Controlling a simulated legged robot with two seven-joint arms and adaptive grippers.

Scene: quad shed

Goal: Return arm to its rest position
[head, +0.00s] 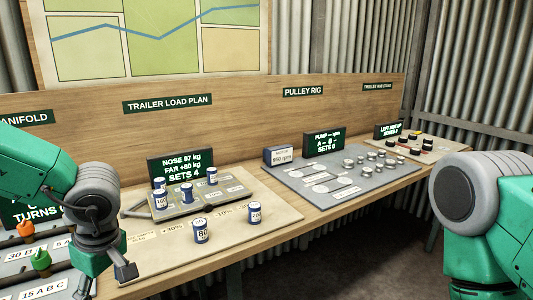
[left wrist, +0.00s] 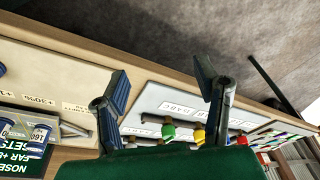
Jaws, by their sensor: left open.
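My left arm comes in from the left in the head view, bent at a grey joint. Its gripper (head: 104,281) points down over the bench, near the left edge of the trailer load plan board (head: 270,222). In the left wrist view the gripper (left wrist: 162,78) has its two dark fingers spread, with nothing between the tips. The manifold board (left wrist: 160,97) with coloured knobs lies beyond the fingers there. My right arm shows only as a green and grey part at the right edge; its gripper is out of view.
An orange knob (head: 25,229) and a green knob (head: 40,260) stand left of my left gripper. Blue-and-white weights, one marked 80 (head: 201,231), stand on the load plan board. The pulley rig board (head: 310,187) lies farther right. Dark floor is clear before the bench.

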